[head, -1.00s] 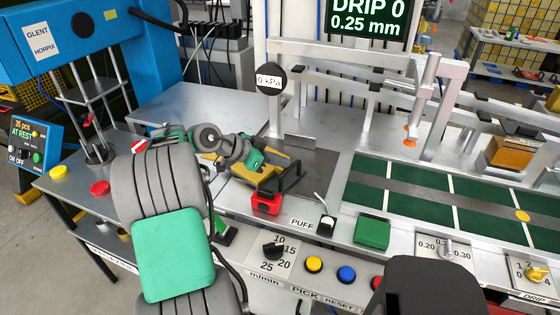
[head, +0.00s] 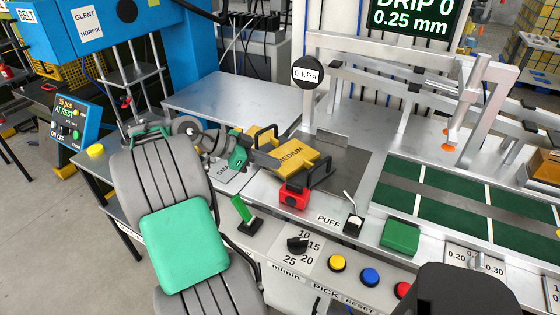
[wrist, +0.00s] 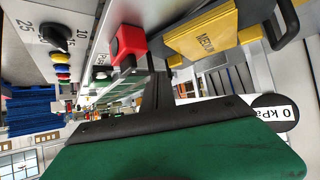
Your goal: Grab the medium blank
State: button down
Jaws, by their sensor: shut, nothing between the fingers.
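A yellow block marked MEDIUM (head: 292,156) lies on the metal bench beside the red box, right of my arm. In the wrist view the MEDIUM block (wrist: 203,38) shows at the upper right with its label sideways. My gripper (head: 274,162) points right toward the block, its dark fingers shut with nothing between them. In the head view the fingertips overlap the block's left side; I cannot tell whether they touch. In the wrist view my gripper (wrist: 155,88) is dark, in front of a green body, below the block in the picture. No separate sheet marked as a medium blank is clear.
A red box (head: 292,196) sits just in front of the block. A label starting SMA (head: 224,170) is partly hidden by my arm. A 0 kPa gauge (head: 307,72) stands behind on a post. The back left bench (head: 235,98) is bare.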

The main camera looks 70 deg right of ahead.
jog(key=c, duration=2.1)
grip_release()
